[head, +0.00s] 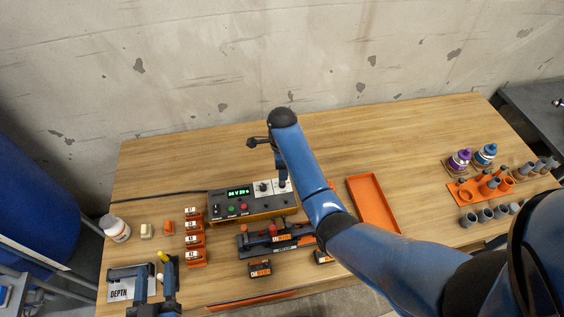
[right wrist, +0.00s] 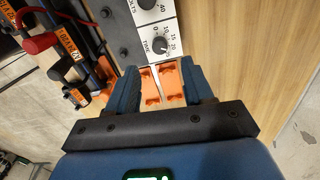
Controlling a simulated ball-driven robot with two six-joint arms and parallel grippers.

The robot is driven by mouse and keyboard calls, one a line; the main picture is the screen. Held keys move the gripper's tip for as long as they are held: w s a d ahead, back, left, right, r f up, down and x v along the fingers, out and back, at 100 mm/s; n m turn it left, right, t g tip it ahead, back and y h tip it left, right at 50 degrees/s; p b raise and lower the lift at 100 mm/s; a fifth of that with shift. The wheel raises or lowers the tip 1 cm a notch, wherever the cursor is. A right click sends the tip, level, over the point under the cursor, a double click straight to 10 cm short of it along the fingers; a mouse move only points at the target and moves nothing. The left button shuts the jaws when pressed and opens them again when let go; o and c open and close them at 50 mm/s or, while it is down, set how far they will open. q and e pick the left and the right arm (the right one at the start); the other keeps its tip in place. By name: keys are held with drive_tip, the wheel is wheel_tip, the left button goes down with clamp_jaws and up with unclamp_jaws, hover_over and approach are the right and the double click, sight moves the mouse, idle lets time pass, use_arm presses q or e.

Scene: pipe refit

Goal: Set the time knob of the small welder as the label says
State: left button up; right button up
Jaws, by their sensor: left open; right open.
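The small welder (head: 250,207) stands mid-table, with a lit green display and coloured buttons. Its time knob (head: 282,185) is at its right end, beside the volts knob (head: 262,187). In the right wrist view the time knob (right wrist: 160,45) is dark on a white dial marked TIME; its exact pointer setting is too small to tell. My right gripper (right wrist: 159,78) is open and empty, just short of the dial and apart from the knob; in the head view my arm partly hides it. My left gripper (head: 152,280) is open at the lower left.
A clamp fixture (head: 275,240) with cables lies in front of the welder. Orange labelled blocks (head: 194,240) stand to its left, an empty orange tray (head: 373,203) to its right. Pipe fittings (head: 488,187) and bottles (head: 460,159) are at far right.

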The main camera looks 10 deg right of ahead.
drive_tip(key=shift+r, duration=1.4)
